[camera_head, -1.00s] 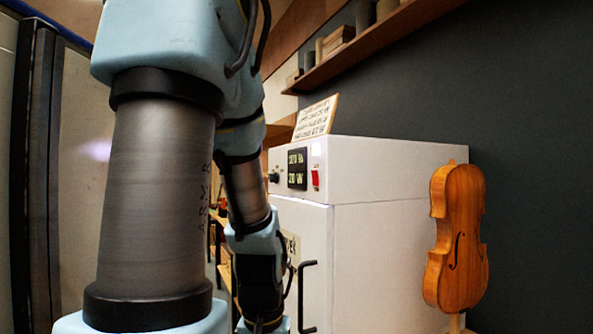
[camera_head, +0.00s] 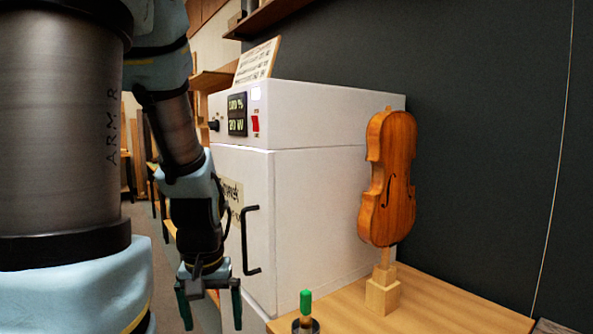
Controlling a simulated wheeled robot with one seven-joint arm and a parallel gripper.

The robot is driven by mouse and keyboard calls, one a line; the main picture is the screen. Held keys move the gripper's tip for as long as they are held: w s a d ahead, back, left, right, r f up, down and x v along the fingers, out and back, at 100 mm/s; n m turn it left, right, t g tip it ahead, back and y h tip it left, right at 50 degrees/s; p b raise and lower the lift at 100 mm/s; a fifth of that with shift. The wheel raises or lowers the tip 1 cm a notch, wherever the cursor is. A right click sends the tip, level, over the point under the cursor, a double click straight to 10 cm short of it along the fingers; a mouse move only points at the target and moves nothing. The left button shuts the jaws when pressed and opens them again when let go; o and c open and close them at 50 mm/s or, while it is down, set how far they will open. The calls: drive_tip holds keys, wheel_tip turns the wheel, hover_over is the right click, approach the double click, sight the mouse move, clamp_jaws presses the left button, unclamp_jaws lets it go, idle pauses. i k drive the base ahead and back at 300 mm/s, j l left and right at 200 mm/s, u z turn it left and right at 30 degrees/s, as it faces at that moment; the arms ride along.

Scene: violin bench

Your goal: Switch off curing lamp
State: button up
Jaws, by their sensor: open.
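A small pale square shows above the red switch. The cabinet door is shut and has a black handle (camera_head: 248,240). My gripper (camera_head: 210,308) hangs pointing down in front of the cabinet, left of the handle and well below the switch. Its two fingers are apart with nothing seen between them.
A violin body (camera_head: 388,185) stands upright on a wooden block on the bench top (camera_head: 430,300). A green-topped tool (camera_head: 306,302) stands near the front edge. A written board (camera_head: 257,60) leans on top of the cabinet. A shelf (camera_head: 290,15) is above.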

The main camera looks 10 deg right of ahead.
sight(256, 127)
drive_tip(key=u, duration=1.5)
drive_tip(key=k+u, duration=0.1)
drive_tip(key=k, duration=0.3)
